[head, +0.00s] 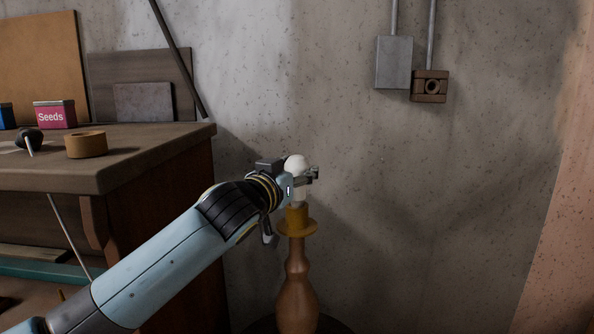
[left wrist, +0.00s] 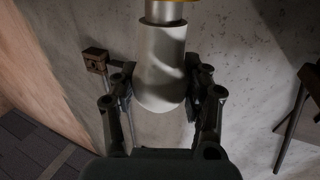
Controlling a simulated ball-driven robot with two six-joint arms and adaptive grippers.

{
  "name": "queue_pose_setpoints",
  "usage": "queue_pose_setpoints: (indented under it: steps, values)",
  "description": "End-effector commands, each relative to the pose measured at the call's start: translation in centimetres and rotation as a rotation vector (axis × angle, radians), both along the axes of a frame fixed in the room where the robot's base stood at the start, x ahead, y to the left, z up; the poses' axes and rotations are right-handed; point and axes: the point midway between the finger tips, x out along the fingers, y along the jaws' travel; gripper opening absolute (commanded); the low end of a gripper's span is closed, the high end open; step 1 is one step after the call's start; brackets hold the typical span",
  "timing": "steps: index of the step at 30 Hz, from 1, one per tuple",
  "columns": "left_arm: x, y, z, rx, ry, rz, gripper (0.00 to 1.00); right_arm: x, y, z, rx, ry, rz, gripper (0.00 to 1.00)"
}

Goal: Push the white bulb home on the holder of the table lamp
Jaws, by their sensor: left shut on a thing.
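The white bulb (head: 297,163) is upright above the table lamp (head: 297,285), a brown turned stand. My left gripper (head: 302,178) is shut on the bulb from the side. In the left wrist view the bulb (left wrist: 160,65) lies between the two dark fingers of my left gripper (left wrist: 161,92). Its metal neck (left wrist: 164,12) points to the yellow holder (left wrist: 172,1) at the top edge. In the head view the neck meets the holder (head: 296,214); I cannot tell how deep it sits. My right gripper is not in view.
A wooden workbench (head: 120,180) stands at left, with a red Seeds tin (head: 55,115) and a round wooden ring (head: 86,145) on it. A grey wall box (head: 395,62) and a brown socket box (head: 430,86) are on the wall. Right of the lamp is free room.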

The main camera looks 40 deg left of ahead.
Motion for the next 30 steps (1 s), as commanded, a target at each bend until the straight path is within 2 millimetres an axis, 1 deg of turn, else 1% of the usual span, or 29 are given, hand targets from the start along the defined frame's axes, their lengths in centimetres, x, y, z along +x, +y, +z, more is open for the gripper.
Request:
queue_pose_setpoints:
  steps: [14, 23, 24, 30]
  values:
    - [0.0, 0.0, -1.6, 0.0, 0.001, 0.0, 0.15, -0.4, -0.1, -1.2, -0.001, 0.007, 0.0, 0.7]
    - [0.0, 0.0, -1.6, 0.0, 0.0, 0.0, 0.15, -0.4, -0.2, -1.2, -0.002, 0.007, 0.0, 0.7]
    - [0.0, 0.0, -1.6, 0.0, 0.0, 0.0, 0.48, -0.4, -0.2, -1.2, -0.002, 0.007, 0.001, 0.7]
    - [0.0, 0.0, -1.6, 0.0, 0.0, 0.0, 0.74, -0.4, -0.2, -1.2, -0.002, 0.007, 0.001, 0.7]
